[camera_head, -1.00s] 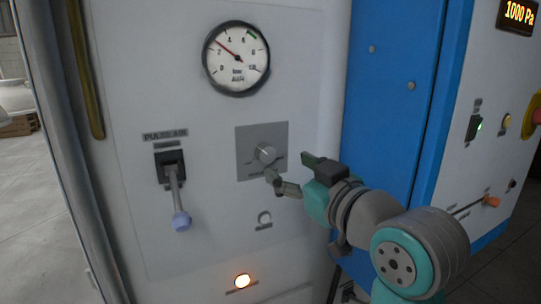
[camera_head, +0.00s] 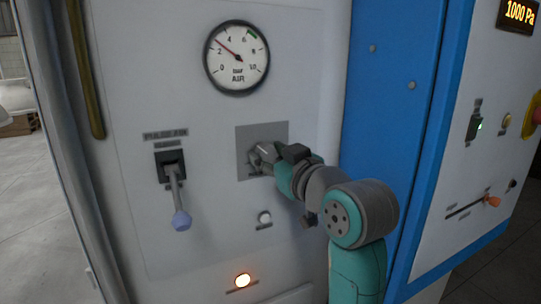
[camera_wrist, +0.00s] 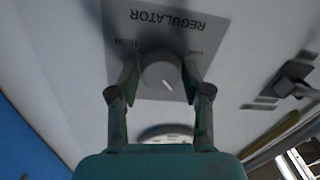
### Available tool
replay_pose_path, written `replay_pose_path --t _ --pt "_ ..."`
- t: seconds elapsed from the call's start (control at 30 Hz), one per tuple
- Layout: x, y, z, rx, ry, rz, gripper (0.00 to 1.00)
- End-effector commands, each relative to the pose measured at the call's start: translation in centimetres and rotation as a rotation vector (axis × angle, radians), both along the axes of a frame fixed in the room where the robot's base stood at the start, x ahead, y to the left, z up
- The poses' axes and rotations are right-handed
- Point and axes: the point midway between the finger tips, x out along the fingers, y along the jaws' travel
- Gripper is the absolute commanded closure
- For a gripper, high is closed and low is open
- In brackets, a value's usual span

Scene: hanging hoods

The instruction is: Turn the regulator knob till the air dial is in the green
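The air dial (camera_head: 237,58) is a round white gauge high on the grey panel. Its needle points between 2 and 4, and the green band lies just past 6. The regulator knob (camera_wrist: 160,76) is round and grey with a white pointer line, on a grey plate (camera_head: 243,134) marked REGULATOR, upside down in the wrist view. My gripper (camera_wrist: 161,78) is open around the knob, one fingertip on each side. Whether either fingertip touches it is unclear. In the head view my gripper hides most of the knob. The dial's edge also shows in the wrist view (camera_wrist: 166,130).
A pulse-air lever (camera_head: 176,190) with a blue-grey ball end juts out left of the knob plate. A blue panel (camera_head: 392,110) stands to the right.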

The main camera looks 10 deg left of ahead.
Motion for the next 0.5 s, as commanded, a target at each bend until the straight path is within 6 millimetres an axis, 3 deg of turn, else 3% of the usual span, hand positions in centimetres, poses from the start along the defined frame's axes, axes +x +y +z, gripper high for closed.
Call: replay_pose_path --t 0.03,0.13,0.5 --pt "-0.01 -0.01 0.00 0.000 0.000 0.000 0.72" --pt "-0.01 -0.01 0.00 0.000 0.000 0.000 0.95" --pt "0.00 -0.02 -0.03 0.044 0.030 0.000 0.95"
